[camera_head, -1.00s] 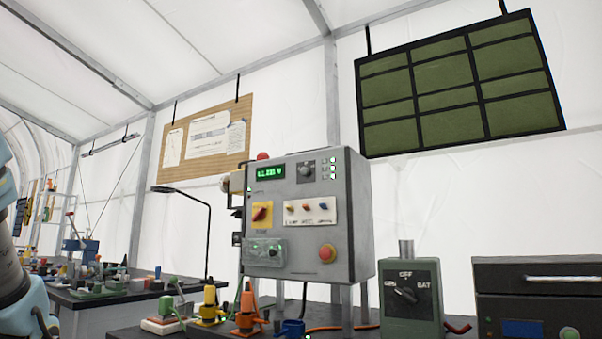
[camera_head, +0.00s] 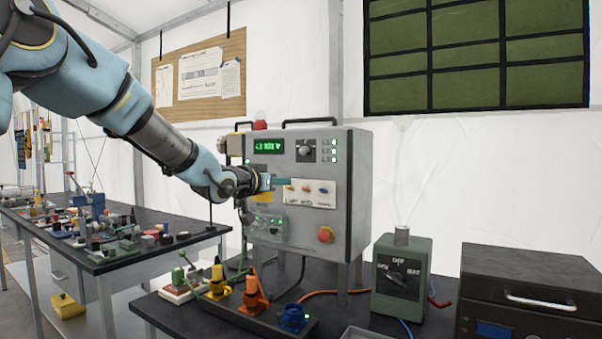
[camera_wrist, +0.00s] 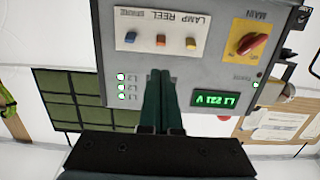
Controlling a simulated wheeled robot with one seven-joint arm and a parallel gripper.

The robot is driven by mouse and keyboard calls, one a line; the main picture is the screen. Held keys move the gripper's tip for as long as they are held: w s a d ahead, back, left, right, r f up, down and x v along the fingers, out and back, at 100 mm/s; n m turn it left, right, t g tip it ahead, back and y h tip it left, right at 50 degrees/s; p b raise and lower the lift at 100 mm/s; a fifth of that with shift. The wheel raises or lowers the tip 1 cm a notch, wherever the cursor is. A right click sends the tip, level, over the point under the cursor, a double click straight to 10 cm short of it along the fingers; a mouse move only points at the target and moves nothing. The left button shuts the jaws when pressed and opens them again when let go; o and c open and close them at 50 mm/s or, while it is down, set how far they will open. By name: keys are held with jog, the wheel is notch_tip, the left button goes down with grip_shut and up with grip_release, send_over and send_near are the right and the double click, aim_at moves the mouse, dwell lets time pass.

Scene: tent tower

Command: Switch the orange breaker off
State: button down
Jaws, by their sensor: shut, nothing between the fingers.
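The grey control box (camera_head: 345,230) stands on the bench with a white breaker plate (camera_head: 325,200) on its front. The orange breaker (camera_wrist: 160,40) is the middle of three small levers on that plate in the wrist view; it also shows in the head view (camera_head: 306,189). A blue lever (camera_wrist: 130,37) and a yellowish lever (camera_wrist: 190,44) flank it. I cannot tell which way the levers are set. My gripper (camera_wrist: 160,74) is shut and empty, its teal fingertips in front of the panel, close to the orange breaker in the picture. Contact is not visible.
A red-on-yellow main switch (camera_wrist: 248,42), a lit green display (camera_wrist: 213,99) and a red button (camera_head: 326,234) share the panel. Colored connectors (camera_head: 255,295) stand in front of the box. A green switch box (camera_head: 401,300) is at right.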

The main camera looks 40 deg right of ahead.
aim_at(306, 189)
jog(key=p+x, duration=0.3)
jog(key=x, duration=0.7)
jog(key=shift+a+f+b, duration=0.1)
jog(key=shift+f+b, duration=0.15)
jog(key=shift+b, duration=0.2)
jog(key=shift+h+b, duration=0.4)
jog(key=shift+b, duration=0.2)
